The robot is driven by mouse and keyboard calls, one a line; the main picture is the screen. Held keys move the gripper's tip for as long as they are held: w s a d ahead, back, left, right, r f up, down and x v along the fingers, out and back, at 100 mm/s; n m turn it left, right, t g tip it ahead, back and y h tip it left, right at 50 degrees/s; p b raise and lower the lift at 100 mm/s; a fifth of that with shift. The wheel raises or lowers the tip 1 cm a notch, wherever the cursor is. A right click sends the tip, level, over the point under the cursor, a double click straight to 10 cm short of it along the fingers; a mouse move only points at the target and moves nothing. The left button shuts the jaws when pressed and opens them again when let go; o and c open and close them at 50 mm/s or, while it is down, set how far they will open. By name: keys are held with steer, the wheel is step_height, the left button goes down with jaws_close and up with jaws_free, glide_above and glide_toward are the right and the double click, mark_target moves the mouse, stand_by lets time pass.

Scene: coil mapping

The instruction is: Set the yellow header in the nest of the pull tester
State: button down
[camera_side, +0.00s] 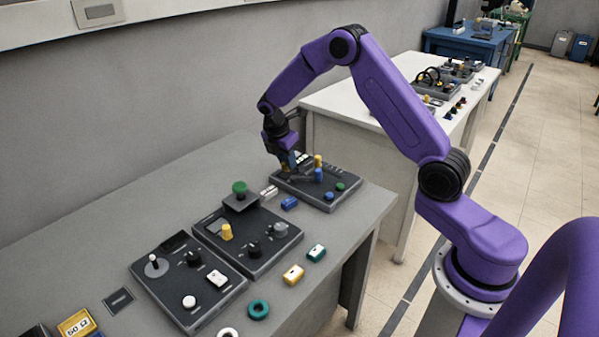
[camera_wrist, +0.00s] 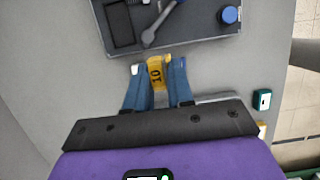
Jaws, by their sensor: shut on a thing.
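My gripper (camera_side: 291,163) is low over the far dark panel in the side view. In the wrist view its blue fingers (camera_wrist: 157,66) are shut on a yellow block marked "10", which I take to be the yellow header (camera_wrist: 157,82). The header is between the fingertips, just short of the near edge of a dark panel (camera_wrist: 200,37). This panel carries a dark rectangular frame, a grey lever (camera_wrist: 150,36) and a blue knob (camera_wrist: 229,15). I take it to be the far panel (camera_side: 330,199) and the pull tester, but cannot pick out the nest for certain.
Two more dark panels with knobs (camera_side: 270,254) (camera_side: 175,306) stand nearer on the grey table.

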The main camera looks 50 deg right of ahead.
steer(key=w+d+f, duration=0.2)
steer(key=w+d, duration=0.4)
steer(key=d, duration=0.1)
steer(key=shift+w+d+f, duration=0.1)
steer(key=shift+w+f, duration=0.05)
steer(key=shift+f, duration=2.45)
steer(key=shift+f, duration=0.5)
steer(key=shift+c, duration=2.2)
jaws_free()
steer(key=shift+r, duration=0.1)
step_height(320, 180, up, 7)
